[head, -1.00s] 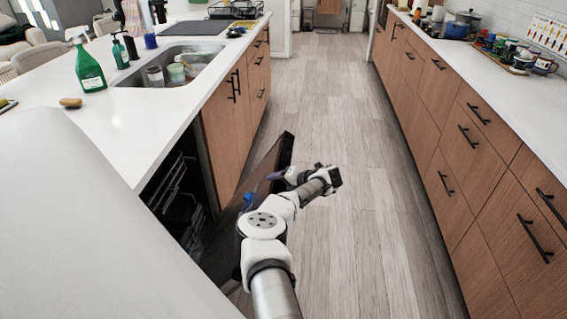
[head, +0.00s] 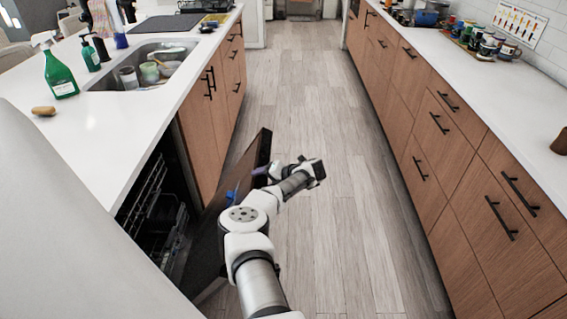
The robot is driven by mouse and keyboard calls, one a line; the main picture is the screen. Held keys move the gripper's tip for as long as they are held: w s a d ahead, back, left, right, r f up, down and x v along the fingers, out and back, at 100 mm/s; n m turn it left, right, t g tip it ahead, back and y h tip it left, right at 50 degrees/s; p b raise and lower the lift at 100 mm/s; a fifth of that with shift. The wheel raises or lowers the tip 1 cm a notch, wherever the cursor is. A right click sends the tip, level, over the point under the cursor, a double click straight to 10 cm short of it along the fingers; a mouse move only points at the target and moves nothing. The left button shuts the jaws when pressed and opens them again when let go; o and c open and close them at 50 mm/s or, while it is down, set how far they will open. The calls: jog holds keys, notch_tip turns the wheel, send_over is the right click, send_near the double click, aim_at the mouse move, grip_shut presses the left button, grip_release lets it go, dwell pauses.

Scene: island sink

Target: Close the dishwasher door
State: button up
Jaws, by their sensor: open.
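The dishwasher door (head: 212,232) is a dark panel, tilted partway open from the island on the left. The dishwasher opening (head: 150,205) shows dark racks inside, under the white counter. My arm reaches forward along the outer, right side of the door. My gripper (head: 266,172) is at the far end, bent back toward the door's upper far corner, and appears open. Its fingertips are small and partly hidden by my arm; I cannot tell whether they touch the door.
The island counter (head: 100,135) holds a sink (head: 150,68), a green spray bottle (head: 59,72) and a sponge (head: 43,111). Wooden drawers (head: 470,170) line the right side. The wood floor (head: 310,110) between is clear.

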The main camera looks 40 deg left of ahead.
jog(key=d+r+p, duration=0.4)
jog(key=d+r, duration=0.4)
jog(key=r, duration=0.2)
dwell(1.1)
dwell(0.3)
